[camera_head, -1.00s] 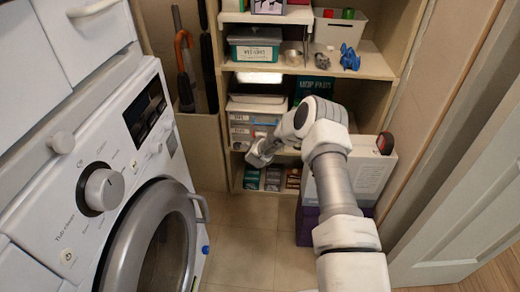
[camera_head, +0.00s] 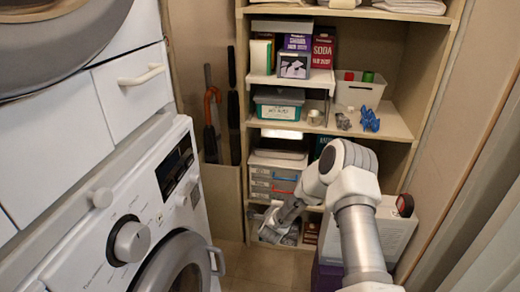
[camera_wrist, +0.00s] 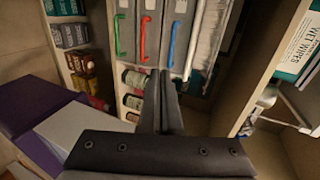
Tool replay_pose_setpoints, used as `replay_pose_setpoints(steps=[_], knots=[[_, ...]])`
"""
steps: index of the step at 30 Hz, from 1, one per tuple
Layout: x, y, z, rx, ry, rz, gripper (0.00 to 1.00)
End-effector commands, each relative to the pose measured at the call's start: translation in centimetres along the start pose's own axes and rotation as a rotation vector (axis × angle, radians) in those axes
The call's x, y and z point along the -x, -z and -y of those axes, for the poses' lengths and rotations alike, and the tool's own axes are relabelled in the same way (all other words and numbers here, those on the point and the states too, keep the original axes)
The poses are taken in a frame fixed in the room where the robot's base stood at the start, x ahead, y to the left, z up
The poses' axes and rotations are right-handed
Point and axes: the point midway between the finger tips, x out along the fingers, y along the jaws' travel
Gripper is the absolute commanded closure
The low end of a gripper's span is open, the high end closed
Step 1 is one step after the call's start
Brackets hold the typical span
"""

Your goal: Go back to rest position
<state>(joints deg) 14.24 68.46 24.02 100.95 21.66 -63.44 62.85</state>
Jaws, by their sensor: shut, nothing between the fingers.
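My gripper (camera_head: 272,228) hangs in front of the lower part of the shelf unit (camera_head: 410,165), at the end of my white and grey arm. In the wrist view my gripper (camera_wrist: 160,75) shows two dark fingers pressed together with nothing between them. The fingers point toward a drawer box (camera_wrist: 180,30) with green, red and blue handles. Whether the fingertips touch anything cannot be told, but no object is held.
A washing machine (camera_head: 150,225) stands on the left, below a white drawer (camera_head: 135,85). A white box (camera_head: 390,240) stands at the right behind my arm.

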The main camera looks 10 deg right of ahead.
Motion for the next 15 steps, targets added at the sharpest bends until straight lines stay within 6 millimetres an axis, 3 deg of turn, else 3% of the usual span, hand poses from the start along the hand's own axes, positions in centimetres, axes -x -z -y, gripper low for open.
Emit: replay_pose_setpoints(steps=[5,11,15], knots=[[0.5,-0.9,2.3,0.055,-0.004,0.044,1.00],[3.1,-3.1,8.3,0.247,-0.028,0.166,1.00],[6.0,-4.1,12.0,0.403,-0.050,0.247,1.00]])
